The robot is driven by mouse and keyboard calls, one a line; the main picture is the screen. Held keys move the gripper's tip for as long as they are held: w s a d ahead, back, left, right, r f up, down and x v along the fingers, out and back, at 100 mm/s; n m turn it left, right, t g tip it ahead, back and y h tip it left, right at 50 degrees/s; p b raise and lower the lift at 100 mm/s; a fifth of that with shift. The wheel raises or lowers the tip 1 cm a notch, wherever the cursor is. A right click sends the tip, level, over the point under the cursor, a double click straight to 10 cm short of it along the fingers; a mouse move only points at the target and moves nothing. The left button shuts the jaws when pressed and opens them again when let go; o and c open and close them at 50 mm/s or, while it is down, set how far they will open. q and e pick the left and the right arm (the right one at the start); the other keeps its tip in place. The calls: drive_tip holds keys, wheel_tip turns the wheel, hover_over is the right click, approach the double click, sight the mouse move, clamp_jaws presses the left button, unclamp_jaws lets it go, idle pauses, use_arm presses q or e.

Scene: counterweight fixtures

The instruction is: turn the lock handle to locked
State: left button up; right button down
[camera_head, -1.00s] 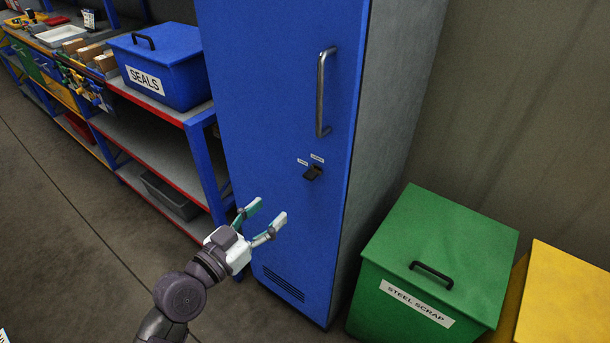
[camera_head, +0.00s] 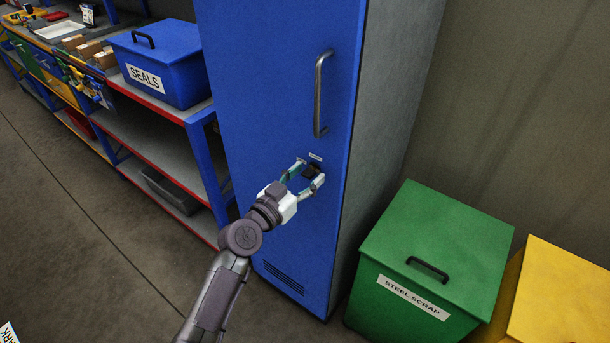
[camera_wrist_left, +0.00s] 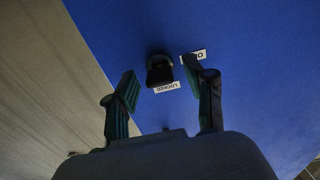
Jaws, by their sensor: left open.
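The lock handle (camera_head: 308,171) is a small dark lever on the blue cabinet door (camera_head: 270,70), below the long metal pull. In the left wrist view the black lock handle (camera_wrist_left: 159,70) shows between the fingers and beyond their tips. A label reading LOCKED (camera_wrist_left: 166,87) and a second, partly covered label (camera_wrist_left: 193,55) lie beside it. My left gripper (camera_head: 309,172) is open, its two fingers on either side of the handle in the head view. I cannot tell if they touch it. My right gripper is not in view.
The vertical metal pull (camera_head: 320,92) is just above my gripper. A green STEEL SCRAP bin (camera_head: 440,240) and a yellow bin (camera_head: 565,300) stand to the right. A shelf with a blue SEALS box (camera_head: 165,60) stands to the left. Open floor lies at lower left.

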use_arm(q)
drive_tip(key=c, duration=0.9)
clamp_jaws()
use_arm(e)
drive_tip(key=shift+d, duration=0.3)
use_arm(q)
drive_tip(key=shift+n, duration=0.3)
drive_tip(key=n, duration=0.3)
drive_tip(key=shift+n, duration=0.3)
drive_tip(key=n, duration=0.4)
drive_tip(key=shift+n+p, duration=0.3)
drive_tip(key=n, duration=0.4)
drive_tip(key=shift+n+p, duration=0.3)
drive_tip(key=shift+p, duration=0.05)
drive_tip(key=shift+n+p, duration=0.45)
drive_tip(key=shift+n, duration=1.75)
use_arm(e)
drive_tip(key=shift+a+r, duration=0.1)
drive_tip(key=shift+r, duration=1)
